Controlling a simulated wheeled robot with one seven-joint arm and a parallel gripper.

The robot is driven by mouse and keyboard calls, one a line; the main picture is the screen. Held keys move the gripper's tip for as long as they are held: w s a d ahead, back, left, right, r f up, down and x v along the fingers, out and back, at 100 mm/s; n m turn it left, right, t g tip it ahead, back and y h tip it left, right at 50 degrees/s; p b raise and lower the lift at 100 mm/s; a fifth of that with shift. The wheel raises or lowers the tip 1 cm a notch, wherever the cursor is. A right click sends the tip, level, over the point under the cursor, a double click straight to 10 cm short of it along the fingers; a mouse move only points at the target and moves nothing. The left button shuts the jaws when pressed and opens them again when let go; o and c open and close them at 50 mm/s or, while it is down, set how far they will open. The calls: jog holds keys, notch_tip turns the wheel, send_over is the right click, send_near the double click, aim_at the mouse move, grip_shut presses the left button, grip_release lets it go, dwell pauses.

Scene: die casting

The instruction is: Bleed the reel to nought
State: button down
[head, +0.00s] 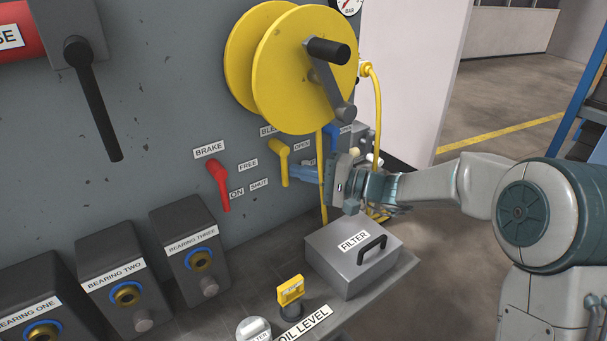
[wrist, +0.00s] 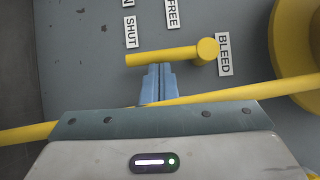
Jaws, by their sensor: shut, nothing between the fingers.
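The yellow reel (head: 302,75) with its black crank handle (head: 328,50) is on the grey panel. Below it, the yellow BLEED lever (head: 283,160) hangs down from its pivot; its tip is level with the SHUT label (head: 259,184). The lever also shows in the wrist view (wrist: 165,56). My gripper (head: 297,172) is shut, its blue fingers pointing at the lever from the right. In the wrist view the fingertips (wrist: 158,70) are at the lever's side, near its middle; whether they touch I cannot tell. The pressure gauge (head: 348,5) is cut off by the top edge.
The red BRAKE lever (head: 219,184) is left of the BLEED lever. A blue lever (head: 331,137) is to its right. A yellow hose (head: 376,100) hangs from the reel; a yellow line (wrist: 285,87) crosses before my fingers. The FILTER box (head: 345,268) stands below my gripper.

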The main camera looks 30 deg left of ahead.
dwell(0.3)
jog(key=w+d+b, duration=0.2)
jog(key=w+d, duration=0.3)
jog(key=d, duration=0.7)
jog(key=s+d+t+h+p, duration=0.2)
jog(key=s+d+h, duration=0.4)
jog(key=d, duration=0.5)
jog(key=s+d+r+m+t+h+p, duration=0.1)
jog(key=s+d+h+p, duration=0.4)
jog(key=d, duration=0.7)
jog(key=s+d+r+m+t+h+p, duration=0.1)
jog(key=s+d+t+h+p, duration=0.2)
jog(key=s+d+h, duration=0.4)
jog(key=s+d+p, duration=0.1)
jog(key=s+d, duration=0.1)
jog(key=d, duration=0.2)
jog(key=shift+s+d+r, duration=0.15)
jog(key=shift+s+r, duration=0.05)
jog(key=shift+s, duration=0.05)
